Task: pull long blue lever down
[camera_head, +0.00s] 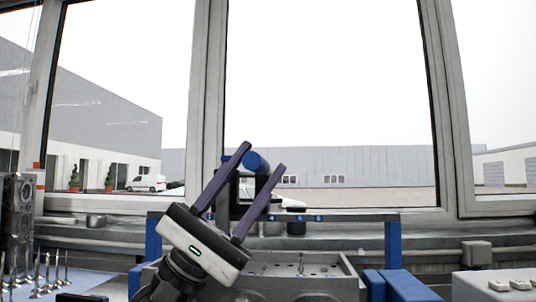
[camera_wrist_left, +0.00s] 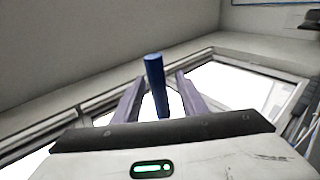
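The long blue lever (camera_head: 256,163) shows in the head view as a short blue cylinder end, with its lower part hidden behind my gripper and a dark bracket. My left gripper (camera_head: 264,156) is open, its two purple fingers pointing up and right on either side of the lever. In the left wrist view the blue lever (camera_wrist_left: 155,84) stands between the spread fingers of the left gripper (camera_wrist_left: 158,78), with a gap visible on both sides. Contact with the fingers cannot be seen. My right gripper is not in view.
A dark crossbar with number labels (camera_head: 352,217) stands on blue posts (camera_head: 393,250) behind the gripper. A grey metal tray (camera_head: 345,268) lies below it. Blue blocks (camera_head: 405,286) sit at lower right.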

